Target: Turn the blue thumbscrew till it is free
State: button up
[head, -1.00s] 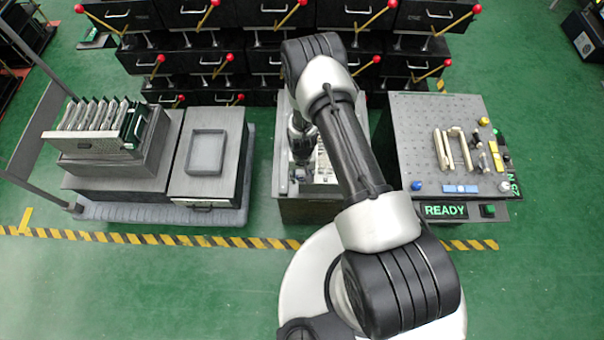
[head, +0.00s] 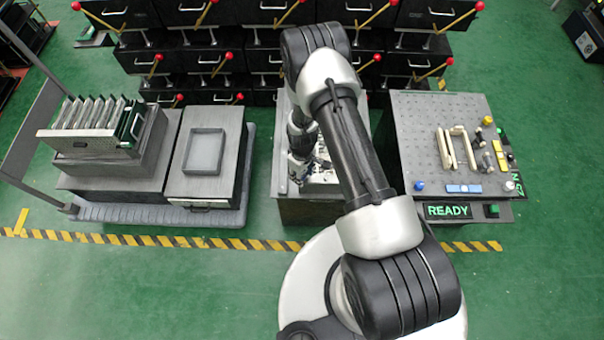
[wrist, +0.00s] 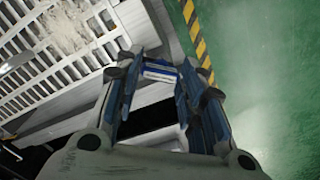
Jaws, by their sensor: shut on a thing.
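In the wrist view the blue thumbscrew (wrist: 160,73) shows as a small blue and pale piece between the fingertips of my gripper (wrist: 162,66). The fingers are shut on it from both sides. It sits by the edge of a pale slotted unit (wrist: 62,60); how far it is turned out cannot be told. In the head view my gripper (head: 300,168) is low over the open middle box (head: 310,211). My arm hides part of that box, and the thumbscrew cannot be made out there.
A pegboard table (head: 425,150) with small parts and a READY sign (head: 452,211) stands right. A grey tray (head: 205,152) and a rack of cards (head: 95,140) stand left. Dark drawers with red-knobbed levers line the back. Green floor is clear in front.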

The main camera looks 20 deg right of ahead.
jog(key=n, duration=0.3)
jog(key=shift+n+b, duration=0.3)
jog(key=shift+b, duration=0.05)
jog(key=shift+n+b, duration=0.3)
jog(key=shift+n, duration=1.5)
jog(key=o, duration=1)
jog(key=shift+o, duration=0.2)
notch_tip(320, 180, up, 12)
